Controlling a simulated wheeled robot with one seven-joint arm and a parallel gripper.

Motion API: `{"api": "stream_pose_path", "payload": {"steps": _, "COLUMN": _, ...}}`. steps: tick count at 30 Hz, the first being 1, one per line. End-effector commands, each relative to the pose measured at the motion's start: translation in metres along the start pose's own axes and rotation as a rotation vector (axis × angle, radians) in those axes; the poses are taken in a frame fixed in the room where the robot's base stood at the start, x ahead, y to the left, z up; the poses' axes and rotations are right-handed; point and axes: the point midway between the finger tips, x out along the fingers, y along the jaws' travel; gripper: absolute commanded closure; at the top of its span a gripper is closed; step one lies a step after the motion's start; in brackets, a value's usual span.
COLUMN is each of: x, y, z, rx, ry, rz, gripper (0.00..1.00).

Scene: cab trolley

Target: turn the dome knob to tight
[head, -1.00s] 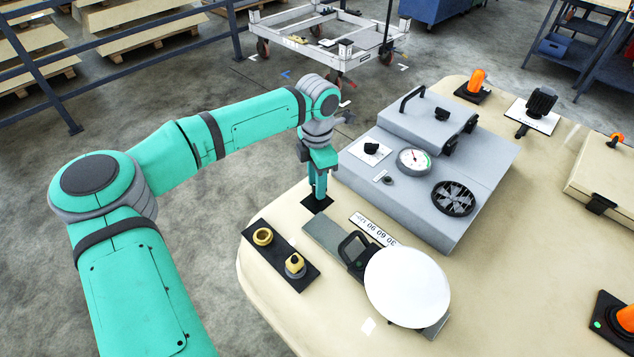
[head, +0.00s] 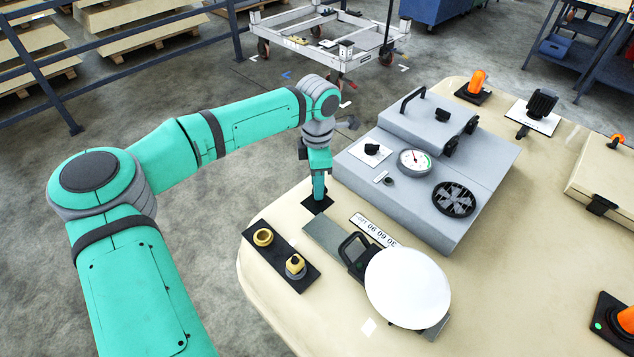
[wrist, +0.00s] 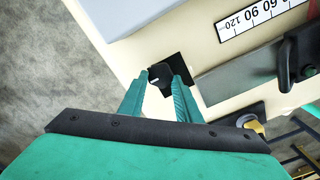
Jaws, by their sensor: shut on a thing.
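The knob is a small dark knob (wrist: 160,73) on a black square plate, which shows in the head view (head: 309,207) at the near left corner of the grey box. My gripper (head: 319,197) points down over it and hides the knob in the head view. In the wrist view, the fingers of my gripper (wrist: 160,80) stand on either side of the knob and are shut on it. A light mark shows on the knob's top. I cannot read a tight marking.
A grey box (head: 410,215) with a gauge and vent stands right behind my gripper. A strip scale (head: 376,230), a metal plate with a black handle (head: 354,248) and a white disc (head: 408,287) lie to the right. A black panel with yellow knobs (head: 280,256) is nearer.

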Motion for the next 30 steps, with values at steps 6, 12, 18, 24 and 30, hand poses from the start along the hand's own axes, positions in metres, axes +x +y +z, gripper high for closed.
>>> {"api": "stream_pose_path", "payload": {"steps": 6, "x": -0.002, "y": 0.001, "z": 0.002, "rx": 0.001, "ry": -0.004, "rz": 0.005, "gripper": 0.51}}
{"api": "stream_pose_path", "payload": {"steps": 12, "x": -0.002, "y": 0.0, "z": 0.001, "rx": 0.0, "ry": -0.002, "rz": 0.002, "gripper": 0.51}}
{"api": "stream_pose_path", "payload": {"steps": 18, "x": -0.019, "y": 0.001, "z": 0.0, "rx": 0.0, "ry": -0.001, "rz": 0.004, "gripper": 0.51}}
{"api": "stream_pose_path", "payload": {"steps": 24, "x": -0.057, "y": 0.001, "z": 0.001, "rx": 0.0, "ry": -0.001, "rz": 0.005, "gripper": 0.51}}
{"api": "stream_pose_path", "payload": {"steps": 30, "x": -0.089, "y": 0.001, "z": 0.001, "rx": 0.001, "ry": -0.002, "rz": 0.005, "gripper": 0.51}}
